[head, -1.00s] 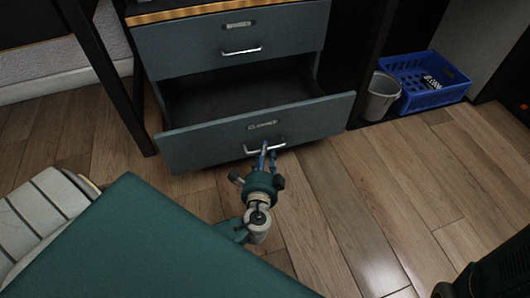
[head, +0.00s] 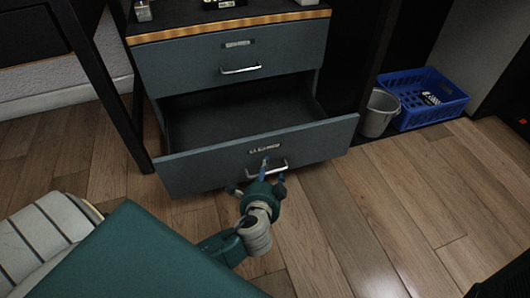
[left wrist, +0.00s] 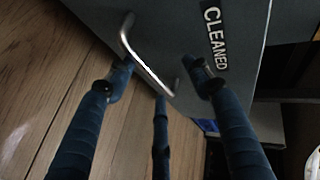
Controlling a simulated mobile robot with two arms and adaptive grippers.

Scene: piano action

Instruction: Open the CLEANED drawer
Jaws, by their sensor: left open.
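The CLEANED drawer (head: 215,165) is the lower grey drawer of a cabinet, and it stands well pulled out with an empty-looking dark inside. My left gripper (head: 272,172) is at this handle, in front of the drawer. Its fingers (left wrist: 160,68) are spread apart on either side of the handle and not closed on it. Whether a finger touches the bar I cannot tell. My right gripper is not seen.
A closed upper drawer (head: 200,62) with its own handle is above. A grey bin (head: 379,114) and a blue basket (head: 430,115) stand to the right. A dark table leg (head: 103,85) is at the left. The wooden floor in front is clear.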

